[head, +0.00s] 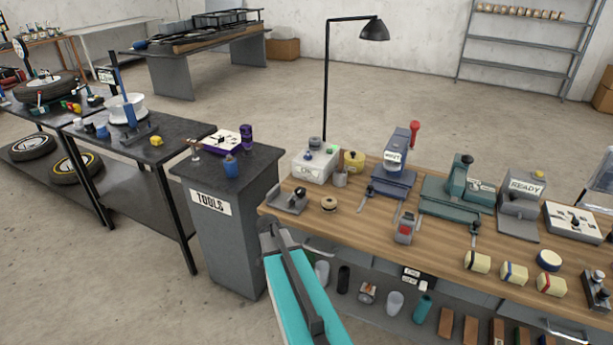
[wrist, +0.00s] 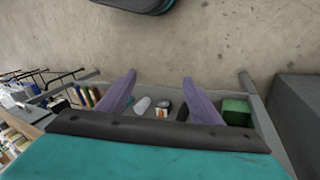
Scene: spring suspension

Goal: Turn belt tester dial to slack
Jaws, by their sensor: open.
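My gripper (wrist: 159,80) is open, with its two purple fingers spread and nothing held between them. It is over the lower shelf area in the wrist view; in the head view only my teal arm shows in front of the workbench (head: 345,225). I cannot tell for sure which bench device is the belt tester. A white panel (head: 574,222) with small dark marks lies at the bench's right end. A grey unit (head: 522,205) labelled READY with a yellow knob stands beside it. No dial's setting can be read at this size.
A blue press (head: 395,175) with a red handle and a green machine (head: 455,190) stand on the bench. Cream rolls (head: 513,273) lie along its front edge. A tall black lamp (head: 326,90) rises behind. A grey TOOLS cabinet (head: 225,245) stands left. Floor beyond the bench is open.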

